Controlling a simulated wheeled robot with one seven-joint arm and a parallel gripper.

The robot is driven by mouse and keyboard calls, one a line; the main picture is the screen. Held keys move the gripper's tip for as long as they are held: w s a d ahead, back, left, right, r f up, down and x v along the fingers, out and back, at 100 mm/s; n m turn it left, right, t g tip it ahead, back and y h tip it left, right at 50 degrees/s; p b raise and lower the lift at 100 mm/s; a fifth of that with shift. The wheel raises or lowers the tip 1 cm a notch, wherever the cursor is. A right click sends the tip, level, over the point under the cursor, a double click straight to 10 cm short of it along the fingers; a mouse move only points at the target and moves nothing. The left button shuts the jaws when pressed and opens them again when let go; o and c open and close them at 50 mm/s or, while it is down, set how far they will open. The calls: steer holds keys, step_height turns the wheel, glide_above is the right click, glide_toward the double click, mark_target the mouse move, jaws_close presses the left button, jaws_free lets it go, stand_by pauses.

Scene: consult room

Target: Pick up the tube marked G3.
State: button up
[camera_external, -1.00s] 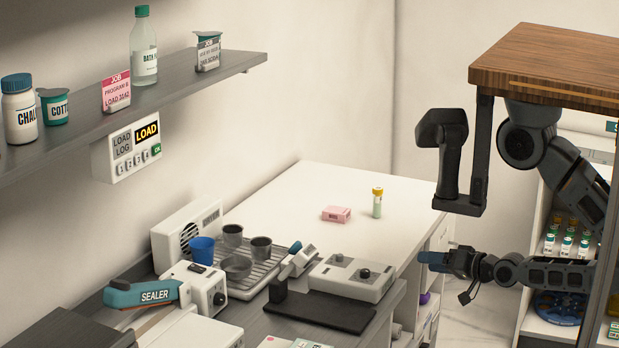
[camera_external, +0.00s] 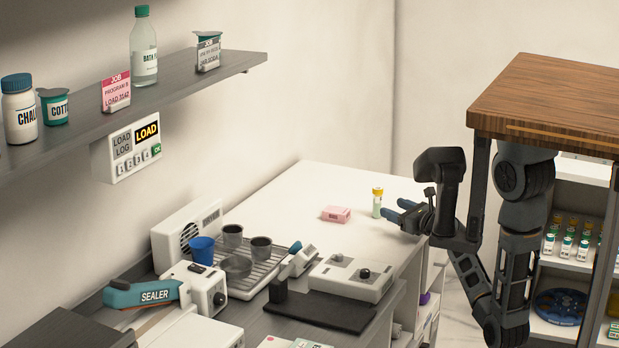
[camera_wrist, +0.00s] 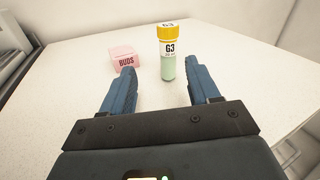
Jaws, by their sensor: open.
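The tube marked G3 (camera_wrist: 167,60) stands upright on the white counter, with a yellow cap, a white label and pale green contents. It also shows in the external view (camera_external: 377,203). My gripper (camera_wrist: 164,80) is open and empty, its two blue fingers pointing at the tube. In the wrist view the tube appears between the fingertips, a little beyond them and nearer the right finger. In the external view my gripper (camera_external: 394,213) is just right of the tube, close to it. The exact gap cannot be told.
A pink box marked BUDS (camera_wrist: 124,58) stands left of the tube, beyond the left finger. A white device with knobs (camera_external: 350,278) and a rack with dark cups (camera_external: 252,280) stand nearer the camera. The white counter (camera_external: 310,185) is clear behind the tube.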

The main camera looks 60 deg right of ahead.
mark_target(381, 198)
steer(key=shift+w+d+r+m, duration=0.1)
steer(key=shift+w+d+m, duration=0.05)
steer(key=shift+d+m, duration=0.3)
steer(key=shift+w+d+r+m, duration=0.1)
steer(key=shift+d+m, duration=0.15)
steer(key=shift+d, duration=0.3)
steer(key=shift+w+d, duration=0.2)
steer(key=shift+w, duration=0.05)
steer(key=x, duration=0.7)
steer(key=shift+w+a+r, duration=0.15)
steer(key=shift+w+a, duration=0.05)
steer(key=shift+w, duration=0.05)
steer(key=c, duration=1)
